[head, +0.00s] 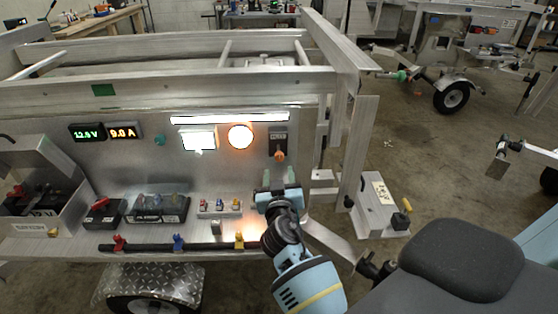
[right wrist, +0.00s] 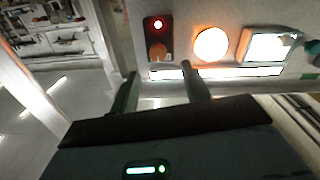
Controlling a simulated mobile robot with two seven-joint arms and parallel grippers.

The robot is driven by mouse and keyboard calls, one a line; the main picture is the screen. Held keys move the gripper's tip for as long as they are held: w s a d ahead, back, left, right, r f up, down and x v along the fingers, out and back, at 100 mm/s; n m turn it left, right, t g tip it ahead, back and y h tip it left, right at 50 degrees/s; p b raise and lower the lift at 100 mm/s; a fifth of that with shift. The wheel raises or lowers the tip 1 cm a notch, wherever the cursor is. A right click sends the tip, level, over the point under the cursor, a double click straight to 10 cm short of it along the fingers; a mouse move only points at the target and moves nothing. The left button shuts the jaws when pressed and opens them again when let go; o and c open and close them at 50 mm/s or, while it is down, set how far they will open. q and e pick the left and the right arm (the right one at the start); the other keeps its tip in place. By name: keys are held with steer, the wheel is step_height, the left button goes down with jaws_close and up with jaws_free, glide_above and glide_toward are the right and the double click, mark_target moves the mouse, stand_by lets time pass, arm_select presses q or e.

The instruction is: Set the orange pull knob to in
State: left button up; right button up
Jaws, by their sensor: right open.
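The orange pull knob (head: 280,156) stands at the lower part of a small dark labelled plate (head: 278,137) on the trailer's metal panel, right of a lit round lamp. My right gripper (head: 279,178) is just below the knob, fingers pointing at the panel. In the right wrist view its fingers (right wrist: 160,80) are apart with nothing between them, and the knob lies beyond the tips. My left gripper is not in view.
The round lamp (head: 240,136), a lit rectangle (head: 198,140) and a light bar (head: 230,118) are close by. Small coloured switches (head: 220,207) and a black rail with coloured clips (head: 180,246) sit below. A trailer upright (head: 355,150) stands right of the knob.

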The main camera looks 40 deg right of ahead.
mark_target(279, 158)
steer(key=shift+x, duration=3.5)
steer(key=shift+s+d+r, duration=0.1)
steer(key=shift+c, duration=0.2)
jaws_close()
